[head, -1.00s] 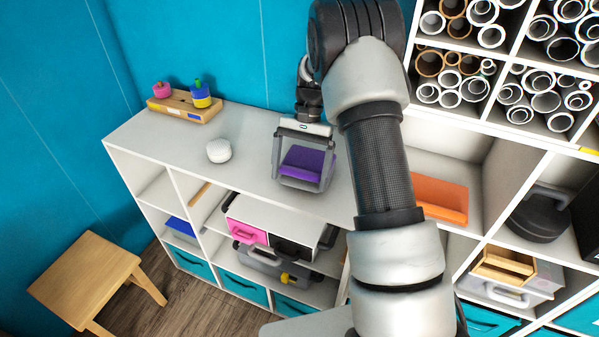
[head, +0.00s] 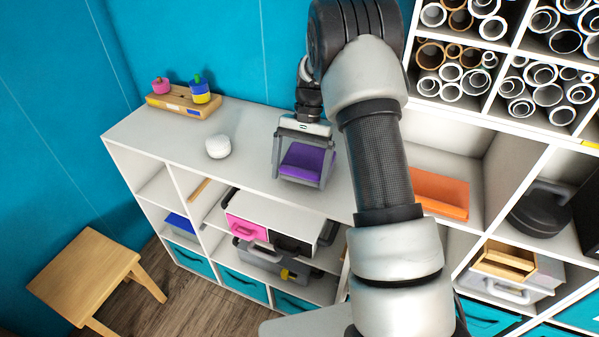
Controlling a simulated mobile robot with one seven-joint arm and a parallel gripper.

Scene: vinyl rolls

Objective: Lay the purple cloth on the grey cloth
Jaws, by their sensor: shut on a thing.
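The purple cloth (head: 308,158) is a folded block between the two fingers of my gripper (head: 300,178), at the front of the white shelf top. The fingers reach down on its left and right sides, and the gripper is shut on it. A paler greyish band (head: 297,175) shows just under the purple cloth's front edge. It looks like the grey cloth, but I cannot tell for sure. The gripper frame hides part of the purple cloth, and any gap beneath it cannot be made out.
A white round object (head: 218,147) stands to the left on the white shelf top (head: 165,135). A wooden block with pink and blue-yellow pieces (head: 184,101) is at the back left. An orange item (head: 440,195) lies in a cubby to the right. A wooden stool (head: 88,270) stands on the floor.

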